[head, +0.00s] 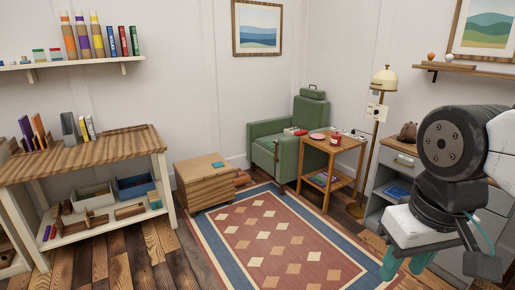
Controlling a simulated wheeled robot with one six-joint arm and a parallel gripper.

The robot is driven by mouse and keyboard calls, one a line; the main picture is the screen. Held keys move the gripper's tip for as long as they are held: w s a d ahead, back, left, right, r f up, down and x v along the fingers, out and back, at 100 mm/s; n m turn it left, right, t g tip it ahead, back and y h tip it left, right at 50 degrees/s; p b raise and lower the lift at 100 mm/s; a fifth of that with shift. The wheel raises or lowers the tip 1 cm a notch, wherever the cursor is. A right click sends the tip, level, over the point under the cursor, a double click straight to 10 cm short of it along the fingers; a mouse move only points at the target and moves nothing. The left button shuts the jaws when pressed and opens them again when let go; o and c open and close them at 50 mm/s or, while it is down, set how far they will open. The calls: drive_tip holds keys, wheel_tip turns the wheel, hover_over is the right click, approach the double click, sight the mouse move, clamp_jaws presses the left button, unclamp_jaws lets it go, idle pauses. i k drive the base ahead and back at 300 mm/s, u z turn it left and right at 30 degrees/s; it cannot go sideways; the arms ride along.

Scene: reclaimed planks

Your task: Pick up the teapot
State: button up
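A small brown, rounded object that looks like the teapot (408,131) stands on top of the grey cabinet (399,151) at the right in the head view. It is small in the picture, and its spout and handle cannot be made out clearly. My gripper (405,268) is at the lower right, pointing down, in front of the cabinet and well apart from the brown object. Its two green fingers are spread with nothing visible between them. My arm hides much of the cabinet's right side.
A floor lamp (377,110) stands left of the cabinet, beside a small wooden side table (333,150) with items on it. A green armchair (267,130), wooden chest (205,185) and shelved workbench (85,155) lie further left. The patterned rug (270,235) is clear.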

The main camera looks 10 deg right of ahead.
sight(408, 132)
drive_tip(key=u, duration=0.05)
drive_tip(key=i, duration=2.1)
drive_tip(key=z, duration=0.7)
drive_tip(key=i, duration=1.7)
drive_tip(key=z, duration=1.2)
drive_tip(key=i, duration=0.95)
drive_tip(key=z, duration=0.35)
